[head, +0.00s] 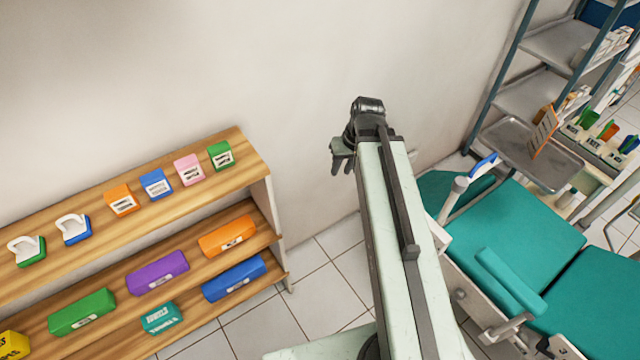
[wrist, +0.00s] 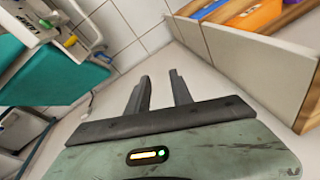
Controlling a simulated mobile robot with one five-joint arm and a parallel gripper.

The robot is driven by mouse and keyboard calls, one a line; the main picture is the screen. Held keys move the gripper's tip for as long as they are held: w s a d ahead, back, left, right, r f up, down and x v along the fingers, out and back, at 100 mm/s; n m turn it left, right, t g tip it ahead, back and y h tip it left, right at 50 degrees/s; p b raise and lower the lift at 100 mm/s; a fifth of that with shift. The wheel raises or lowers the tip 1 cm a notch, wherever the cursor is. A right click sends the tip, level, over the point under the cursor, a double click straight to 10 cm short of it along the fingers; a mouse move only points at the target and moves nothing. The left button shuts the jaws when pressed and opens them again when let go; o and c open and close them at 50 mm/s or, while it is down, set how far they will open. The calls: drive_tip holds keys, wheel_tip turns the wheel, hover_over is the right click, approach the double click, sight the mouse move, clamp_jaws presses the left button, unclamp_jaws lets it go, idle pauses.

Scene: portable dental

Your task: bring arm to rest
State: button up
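My arm extends forward and upward from the bottom of the head view, its far end near the wall. My gripper (head: 341,160) hangs at that end, to the right of the wooden shelf and left of the teal dental chair. In the wrist view my gripper (wrist: 160,88) shows two dark fingers standing apart with an empty gap between them. Nothing is held. White wall and tiled floor lie beyond the fingertips.
A wooden shelf (head: 262,218) with several coloured boxes stands at left. A teal dental chair (head: 530,225) is at right, with a metal tray (head: 525,150) and a rack (head: 530,95) behind it. Tiled floor (head: 335,265) is clear between shelf and chair.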

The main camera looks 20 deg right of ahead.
drive_tip(key=s+a+g+h, duration=0.1)
drive_tip(key=s+a+g, duration=0.1)
drive_tip(key=a, duration=0.6)
drive_tip(key=shift+s+a+f+h, duration=0.3)
drive_tip(key=shift+s+a+h, duration=0.1)
drive_tip(key=shift+s, duration=0.45)
